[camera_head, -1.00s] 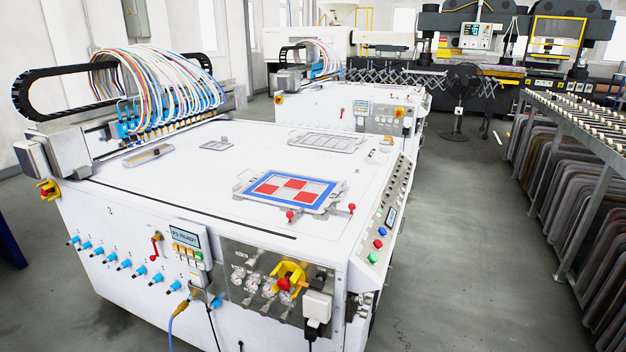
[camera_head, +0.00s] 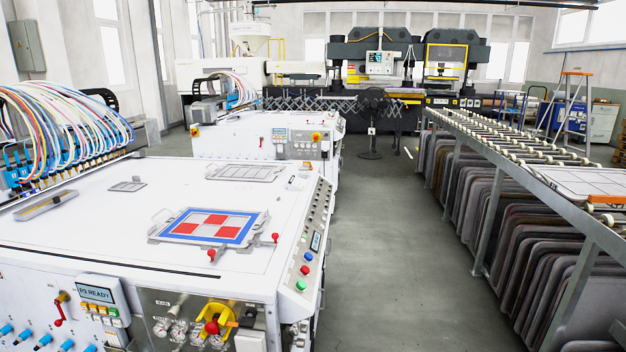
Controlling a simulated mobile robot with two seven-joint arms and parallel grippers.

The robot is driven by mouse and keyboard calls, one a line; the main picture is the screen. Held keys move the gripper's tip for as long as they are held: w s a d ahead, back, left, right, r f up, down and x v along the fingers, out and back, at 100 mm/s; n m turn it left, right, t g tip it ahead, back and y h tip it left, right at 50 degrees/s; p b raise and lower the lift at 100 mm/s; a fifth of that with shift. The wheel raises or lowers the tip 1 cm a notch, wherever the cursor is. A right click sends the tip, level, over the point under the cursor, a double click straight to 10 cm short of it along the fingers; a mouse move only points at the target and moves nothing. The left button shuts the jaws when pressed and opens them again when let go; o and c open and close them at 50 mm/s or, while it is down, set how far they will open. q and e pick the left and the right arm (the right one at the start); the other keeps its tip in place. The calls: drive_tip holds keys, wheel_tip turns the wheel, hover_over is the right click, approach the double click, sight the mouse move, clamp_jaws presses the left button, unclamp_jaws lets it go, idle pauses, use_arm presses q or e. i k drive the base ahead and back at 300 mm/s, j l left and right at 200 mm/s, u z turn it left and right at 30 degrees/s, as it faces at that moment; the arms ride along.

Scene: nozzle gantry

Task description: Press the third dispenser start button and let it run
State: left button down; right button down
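The nearest dispenser machine (camera_head: 110,222) is a white gantry table at the left. Its front display (camera_head: 95,293) reads "P3 READY", with a row of small buttons below it. A sloped control strip (camera_head: 314,232) on its right edge carries a green button (camera_head: 301,285), a red button (camera_head: 305,270) and a blue button (camera_head: 309,257). A blue, red and white checked panel (camera_head: 212,226) lies in a clamp frame on the table. A second similar machine (camera_head: 262,137) stands behind. Neither of my grippers is in view.
A roller rack (camera_head: 520,152) with dark panels below runs along the right. A clear grey floor aisle (camera_head: 390,240) lies between it and the machines. A black fan (camera_head: 371,115) stands further back. A yellow and red switch (camera_head: 212,325) is on the near machine's front.

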sight(300, 284)
drive_tip(key=i+l, duration=0.15)
drive_tip(key=l, duration=0.2)
drive_tip(key=i+l, duration=0.15)
drive_tip(key=l, duration=0.2)
drive_tip(key=i+l, duration=0.15)
drive_tip(key=l, duration=0.2)
drive_tip(key=i+l+z, duration=0.1)
drive_tip(key=l, duration=0.25)
drive_tip(key=i+l, duration=0.2)
drive_tip(key=l, duration=0.15)
